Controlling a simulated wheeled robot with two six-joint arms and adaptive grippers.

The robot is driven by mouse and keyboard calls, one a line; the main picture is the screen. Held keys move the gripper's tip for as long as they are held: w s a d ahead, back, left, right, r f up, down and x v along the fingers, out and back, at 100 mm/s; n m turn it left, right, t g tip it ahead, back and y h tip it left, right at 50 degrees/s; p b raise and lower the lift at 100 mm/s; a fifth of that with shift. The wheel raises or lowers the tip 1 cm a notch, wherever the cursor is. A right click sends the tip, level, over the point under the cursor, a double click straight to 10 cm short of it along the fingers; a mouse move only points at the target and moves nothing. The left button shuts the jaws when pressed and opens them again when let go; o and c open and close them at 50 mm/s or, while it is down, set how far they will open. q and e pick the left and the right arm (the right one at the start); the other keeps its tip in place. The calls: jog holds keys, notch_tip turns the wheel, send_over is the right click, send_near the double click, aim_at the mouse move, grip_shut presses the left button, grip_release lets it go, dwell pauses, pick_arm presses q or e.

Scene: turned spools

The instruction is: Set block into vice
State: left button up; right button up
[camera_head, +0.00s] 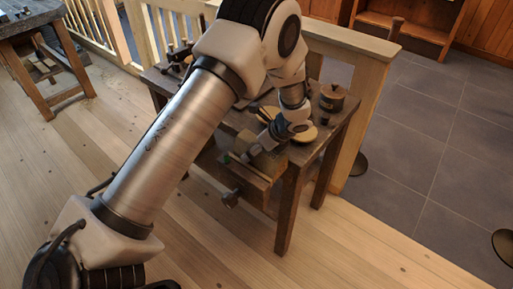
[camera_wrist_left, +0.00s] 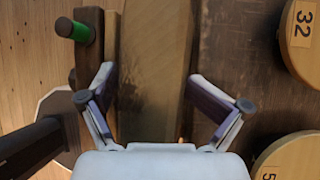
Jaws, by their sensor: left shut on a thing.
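My left gripper (camera_head: 272,138) reaches down over the near edge of a dark wooden workbench (camera_head: 290,190). In the left wrist view its two fingers (camera_wrist_left: 155,95) are shut on a long brown wooden block (camera_wrist_left: 157,45), one on each side. The vice (camera_head: 247,175) is at the bench's front edge below the gripper. In the left wrist view a vice jaw (camera_wrist_left: 88,55) with a green-banded peg (camera_wrist_left: 72,29) lies just left of the block. I cannot tell whether the block is seated between the jaws. My right gripper is not in view.
Round wooden discs lie right of the block, one marked 32 (camera_wrist_left: 303,38), another partly cut off (camera_wrist_left: 290,158). A lidded round pot (camera_head: 332,97) and a small dark cylinder (camera_head: 325,118) stand on the bench. A wooden railing (camera_head: 352,45) runs behind. The floor in front is clear.

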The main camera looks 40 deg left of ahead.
aim_at(251, 139)
pick_arm(q)
jog(key=shift+s+d+f, duration=0.15)
jog(key=shift+s+f, duration=0.45)
jog(key=shift+f, duration=0.35)
jog(key=o, duration=1.5)
jog(key=shift+r+p, duration=0.45)
jog(key=shift+r, duration=0.05)
jog(key=shift+w+r+p, duration=0.4)
jog(key=shift+r+p, duration=0.45)
jog(key=shift+p, duration=0.2)
jog(key=r+p, duration=0.4)
jog(key=r, duration=0.1)
jog(key=shift+a+r+p, duration=0.2)
jog(key=shift+r+p, duration=0.05)
jog(key=shift+p, duration=0.05)
jog(key=shift+w, duration=0.1)
